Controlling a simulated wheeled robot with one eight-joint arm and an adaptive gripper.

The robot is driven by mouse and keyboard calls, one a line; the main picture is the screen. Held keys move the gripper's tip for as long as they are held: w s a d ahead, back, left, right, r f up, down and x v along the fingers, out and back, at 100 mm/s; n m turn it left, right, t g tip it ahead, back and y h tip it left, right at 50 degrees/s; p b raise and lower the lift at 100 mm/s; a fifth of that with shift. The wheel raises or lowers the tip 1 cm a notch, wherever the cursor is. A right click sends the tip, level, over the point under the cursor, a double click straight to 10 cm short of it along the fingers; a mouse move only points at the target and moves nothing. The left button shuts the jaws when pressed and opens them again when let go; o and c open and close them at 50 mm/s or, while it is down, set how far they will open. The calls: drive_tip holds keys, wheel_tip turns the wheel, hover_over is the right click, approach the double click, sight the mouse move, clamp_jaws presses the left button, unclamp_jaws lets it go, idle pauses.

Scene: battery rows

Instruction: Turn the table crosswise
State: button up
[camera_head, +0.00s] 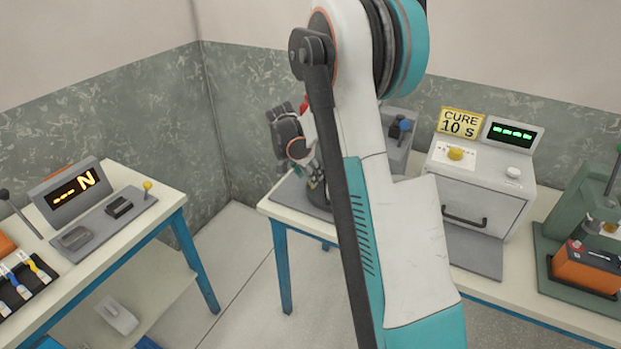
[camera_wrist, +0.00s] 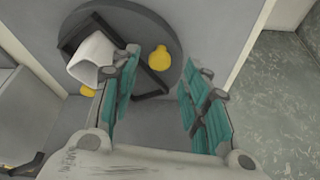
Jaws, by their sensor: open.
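In the wrist view a dark grey round turntable (camera_wrist: 172,28) lies on a grey plate. A black bar-like cradle (camera_wrist: 103,22) and a white cup-like block (camera_wrist: 92,60) sit on it, the cradle running slantwise in the picture. A yellow knob (camera_wrist: 159,58) is near the turntable's edge. My gripper (camera_wrist: 163,76) is open, its teal-padded fingers on either side of the knob in the picture; I cannot tell whether they touch it. In the head view my gripper (camera_head: 297,150) is partly visible left of my arm, which hides most of the turntable.
Another yellow piece (camera_wrist: 88,90) shows beside the turntable. The curing oven (camera_head: 475,190) stands on the bench to the right, with a green press (camera_head: 585,200) and an orange battery (camera_head: 588,268) beyond. A second table (camera_head: 130,235) is at left; floor between is clear.

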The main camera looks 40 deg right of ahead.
drive_tip(key=v, duration=0.9)
